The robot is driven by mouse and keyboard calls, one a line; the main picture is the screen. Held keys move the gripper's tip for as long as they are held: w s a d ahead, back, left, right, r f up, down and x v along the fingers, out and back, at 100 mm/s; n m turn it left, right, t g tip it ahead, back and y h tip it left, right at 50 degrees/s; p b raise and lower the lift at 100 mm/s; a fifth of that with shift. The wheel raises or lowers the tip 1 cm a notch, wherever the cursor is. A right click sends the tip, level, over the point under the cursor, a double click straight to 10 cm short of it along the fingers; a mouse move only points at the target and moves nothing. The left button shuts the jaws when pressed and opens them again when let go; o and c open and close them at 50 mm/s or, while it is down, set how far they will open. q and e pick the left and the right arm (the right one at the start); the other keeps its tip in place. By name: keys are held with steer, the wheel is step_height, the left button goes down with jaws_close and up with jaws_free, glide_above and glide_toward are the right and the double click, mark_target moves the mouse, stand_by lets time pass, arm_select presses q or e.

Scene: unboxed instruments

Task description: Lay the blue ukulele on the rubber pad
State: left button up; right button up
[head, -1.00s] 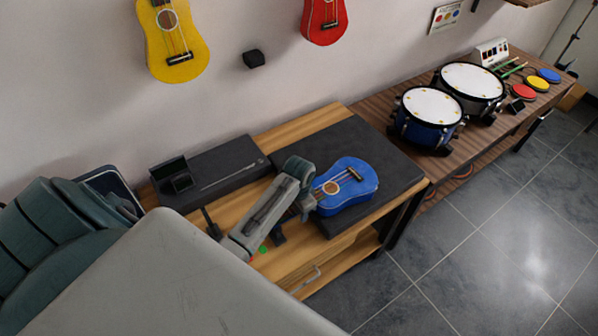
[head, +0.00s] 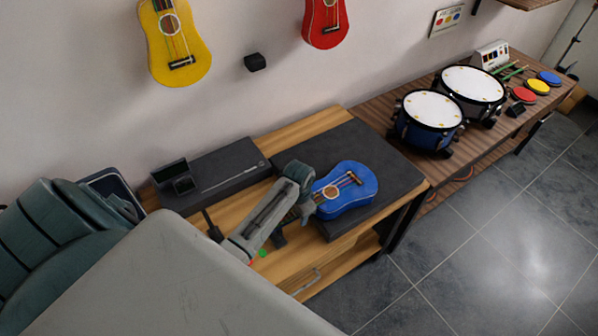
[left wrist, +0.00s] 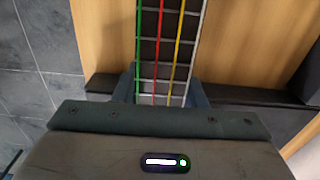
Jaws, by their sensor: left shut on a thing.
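The blue ukulele (head: 352,195) is over the front part of the black rubber pad (head: 385,150), strings up, its body pointing right. I cannot tell whether it touches the pad. My left gripper (head: 304,208) is shut on its neck, left of the body, near the pad's left edge. In the left wrist view the neck with green, red and yellow strings (left wrist: 163,50) runs between the gripper's fingers (left wrist: 162,92). The ukulele's head is hidden by my gripper and arm. My right gripper is not in view.
A dark flat case (head: 225,172) lies on the wooden table (head: 300,130) left of the pad. A blue drum (head: 428,120) and a second drum stand on the brown bench at right. Yellow (head: 178,45) and red (head: 325,22) ukuleles hang on the wall.

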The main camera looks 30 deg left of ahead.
arm_select(q)
steer(key=shift+s+f, duration=0.15)
steer(key=shift+f, duration=0.2)
stand_by(0.4)
steer(key=o, duration=1.2)
steer(key=shift+c, duration=0.2)
steer(key=shift+r, duration=0.3)
step_height(320, 180, up, 10)
steer(key=b, duration=0.3)
steer(key=shift+r, duration=0.15)
